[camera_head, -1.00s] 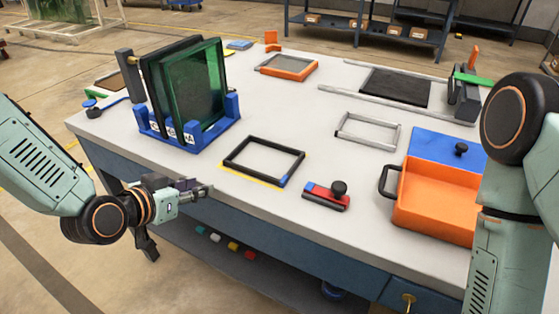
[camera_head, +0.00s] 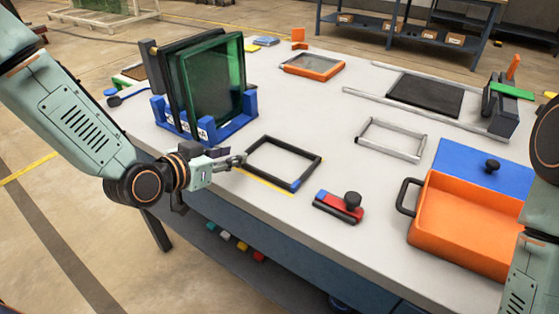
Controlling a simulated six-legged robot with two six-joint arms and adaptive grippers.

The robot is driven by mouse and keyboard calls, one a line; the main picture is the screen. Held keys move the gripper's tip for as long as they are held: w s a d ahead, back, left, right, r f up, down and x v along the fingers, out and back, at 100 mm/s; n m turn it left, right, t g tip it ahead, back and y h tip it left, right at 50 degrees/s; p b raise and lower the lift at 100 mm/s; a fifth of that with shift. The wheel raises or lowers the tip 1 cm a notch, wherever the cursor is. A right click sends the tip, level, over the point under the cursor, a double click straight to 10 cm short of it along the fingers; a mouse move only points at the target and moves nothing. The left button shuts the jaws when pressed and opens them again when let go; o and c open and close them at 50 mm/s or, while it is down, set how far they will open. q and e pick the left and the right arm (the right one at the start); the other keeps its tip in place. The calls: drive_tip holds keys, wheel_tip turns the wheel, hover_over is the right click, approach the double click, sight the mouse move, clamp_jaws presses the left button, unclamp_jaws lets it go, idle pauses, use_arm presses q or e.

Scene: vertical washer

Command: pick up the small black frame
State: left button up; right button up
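The small black frame (camera_head: 298,149) lies flat on the light grey table top, with a blue piece at its near right corner and a yellow strip along its near edge. My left gripper (camera_head: 240,160) is at the frame's left corner, low over the table's front edge. Its fingertips appear to meet or overlap the frame's corner, but I cannot tell whether they touch it or how far apart they are. My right arm shows at the right edge; its gripper is out of view.
A blue rack (camera_head: 208,135) holding dark green glass panels stands just behind my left gripper. A red and blue block with a black knob (camera_head: 340,206) lies to the right. A silver frame (camera_head: 392,139) and an orange tray (camera_head: 462,221) are further right.

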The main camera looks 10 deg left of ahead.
sight(248, 150)
use_arm(q)
drive_tip(key=shift+w+d+f, duration=0.15)
drive_tip(key=shift+w+d, duration=0.2)
drive_tip(key=shift+w, duration=0.05)
drive_tip(key=x, duration=0.1)
drive_tip(key=b+x, duration=0.1)
drive_tip(key=x, duration=0.1)
drive_tip(key=b+x, duration=0.1)
drive_tip(key=shift+w+a+f, duration=0.15)
drive_tip(key=shift+w+a, duration=0.1)
drive_tip(key=shift+w, duration=0.15)
drive_tip(key=shift+w+d, duration=0.15)
drive_tip(key=shift+c, duration=0.2)
drive_tip(key=c, duration=0.4)
drive_tip(key=shift+c, duration=1.1)
clamp_jaws()
